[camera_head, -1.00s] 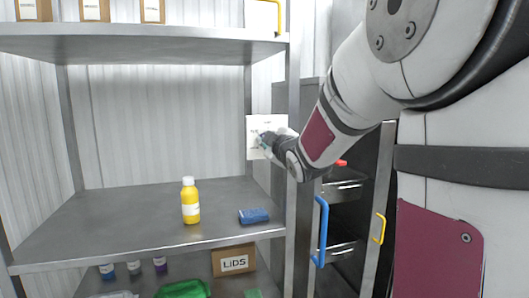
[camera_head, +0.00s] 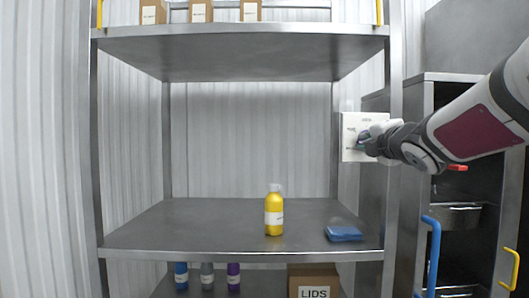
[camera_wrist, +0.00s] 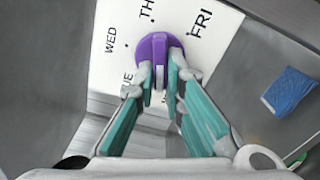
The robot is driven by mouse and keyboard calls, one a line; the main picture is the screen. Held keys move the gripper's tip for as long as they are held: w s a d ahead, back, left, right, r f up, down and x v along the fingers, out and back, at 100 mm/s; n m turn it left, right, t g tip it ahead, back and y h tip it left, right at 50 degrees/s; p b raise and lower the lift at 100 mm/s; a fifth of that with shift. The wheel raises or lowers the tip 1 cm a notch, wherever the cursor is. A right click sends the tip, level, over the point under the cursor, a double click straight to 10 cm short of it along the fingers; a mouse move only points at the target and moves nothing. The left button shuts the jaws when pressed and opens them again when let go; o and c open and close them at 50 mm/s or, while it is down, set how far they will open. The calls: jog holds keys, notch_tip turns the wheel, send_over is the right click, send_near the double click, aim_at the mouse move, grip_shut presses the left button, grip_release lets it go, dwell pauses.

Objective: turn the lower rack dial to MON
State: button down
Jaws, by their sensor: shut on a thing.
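A white dial panel (camera_head: 349,152) is at the right rear of the shelf unit. In the wrist view the panel (camera_wrist: 112,72) bears the day labels WED, THU and FRI, with TUE partly covered. A lower label is mostly hidden by my fingers, so I cannot read it. A purple dial (camera_wrist: 152,46) is in the middle of the panel. My gripper (camera_wrist: 160,84) has its teal-padded fingers on either side of the dial's grip bar and is shut on it. In the head view my gripper (camera_head: 366,143) covers the dial. I cannot tell which label the dial points to.
A steel shelf post (camera_head: 394,190) stands close by my gripper. A cabinet with a blue handle (camera_head: 433,255) is at right.

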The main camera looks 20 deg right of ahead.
jog(key=shift+f+n+b, duration=0.25)
jog(key=shift+n+b, duration=0.5)
jog(key=shift+n, duration=0.35)
jog(key=c, duration=1.7)
grip_release()
jog(key=shift+s+r, duration=0.1)
jog(key=v, duration=1.1)
jog(key=shift+s+a, duration=0.15)
jog(key=shift+s, duration=0.2)
